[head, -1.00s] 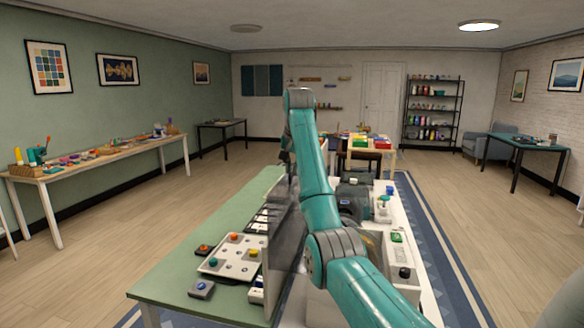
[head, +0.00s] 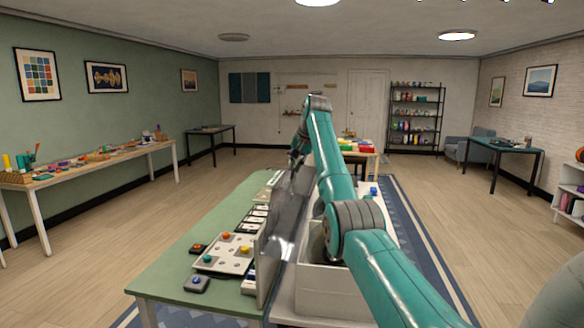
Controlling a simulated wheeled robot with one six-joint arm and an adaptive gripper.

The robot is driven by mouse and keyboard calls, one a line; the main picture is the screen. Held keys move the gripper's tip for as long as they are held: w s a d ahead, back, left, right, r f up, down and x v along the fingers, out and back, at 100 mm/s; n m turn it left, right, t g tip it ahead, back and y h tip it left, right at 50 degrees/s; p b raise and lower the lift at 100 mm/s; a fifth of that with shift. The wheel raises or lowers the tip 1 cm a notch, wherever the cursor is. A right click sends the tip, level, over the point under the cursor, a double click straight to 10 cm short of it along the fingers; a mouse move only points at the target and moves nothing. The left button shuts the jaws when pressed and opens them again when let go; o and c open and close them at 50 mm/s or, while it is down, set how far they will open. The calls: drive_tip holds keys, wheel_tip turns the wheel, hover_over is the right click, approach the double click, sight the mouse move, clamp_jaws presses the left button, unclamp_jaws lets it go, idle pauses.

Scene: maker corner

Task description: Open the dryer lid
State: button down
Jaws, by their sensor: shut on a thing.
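The dryer lid (head: 283,232) is a grey, partly see-through panel. It stands raised and steeply tilted along the left side of a pale box, the dryer (head: 335,292). The dryer's front wall and part of its open top show under my arm. My gripper (head: 296,157) is at the lid's far upper end and is shut on the lid. The gripper is small and dark here, and its exact contact with the lid is hard to make out.
A green table (head: 175,270) stands left of the lid. It carries a white tray (head: 228,254) with coloured knobs and several small button boxes. My teal arm covers much of the right side. Open wooden floor lies on both sides.

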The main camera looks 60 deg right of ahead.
drive_tip(key=c, duration=1.2)
unclamp_jaws()
drive_tip(key=v, duration=1.2)
